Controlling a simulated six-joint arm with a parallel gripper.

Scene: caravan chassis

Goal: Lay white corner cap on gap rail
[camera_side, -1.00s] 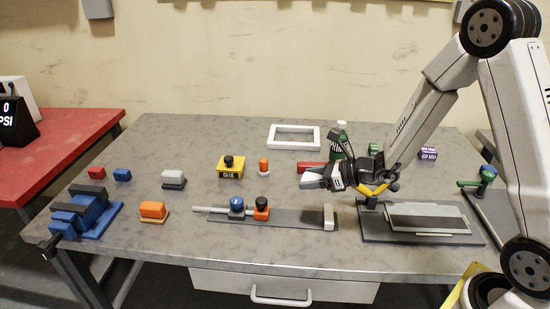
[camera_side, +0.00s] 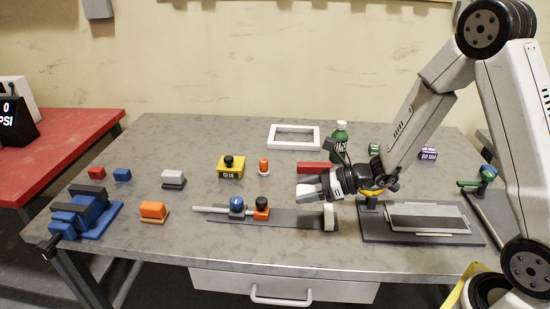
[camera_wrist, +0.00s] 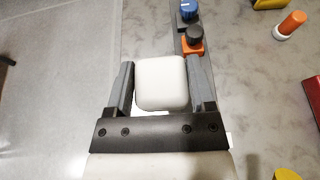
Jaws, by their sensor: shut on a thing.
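The white corner cap (camera_wrist: 160,83), a rounded white block, sits between my two fingers in the wrist view. My gripper (camera_wrist: 160,88) is shut on it; it also shows in the side view (camera_side: 309,189), fingers pointing left. The gap rail, which I take to be the long grey strip (camera_side: 290,217) with a rod, lies on the bench below and left of my gripper. A pale upright block (camera_side: 330,218) stands at its right end, directly below my gripper. Whether the cap touches the rail cannot be told; my gripper and the cap hide part of it.
Blue-knobbed (camera_side: 237,205) and orange (camera_side: 261,208) clamps sit on the strip. A red block (camera_side: 316,168) lies close behind my gripper, with a green bottle (camera_side: 341,135) beyond. A dark board (camera_side: 375,228) with a pale panel lies right. Bench front is clear.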

